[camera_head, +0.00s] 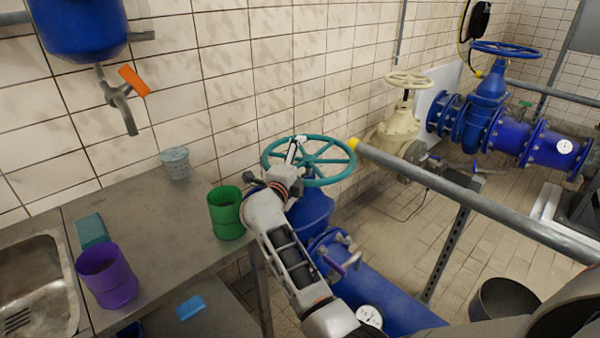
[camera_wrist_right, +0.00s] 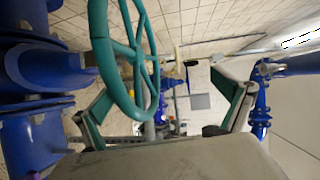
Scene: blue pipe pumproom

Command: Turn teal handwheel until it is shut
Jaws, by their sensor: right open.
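The teal handwheel (camera_head: 345,168) sits level on a blue valve (camera_head: 312,210) at the middle of the head view, just right of the steel table. My right gripper (camera_head: 295,152) is at the left side of the wheel, over its rim and spokes in the picture. In the right wrist view the right gripper (camera_wrist_right: 163,98) is open, with its two fingers well apart. The handwheel (camera_wrist_right: 152,62) fills the upper left there, and part of its rim shows between the fingers, nearer the left finger. I cannot tell whether a finger touches it. My left gripper is not in view.
The steel table (camera_head: 160,225) carries a green cup (camera_head: 226,215), a purple cup (camera_head: 106,278), a grey cup (camera_head: 175,163) and a teal sponge (camera_head: 91,230). A grey pipe (camera_head: 450,190) with a yellow end runs close right of the wheel. A cream valve (camera_head: 400,125) stands behind.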

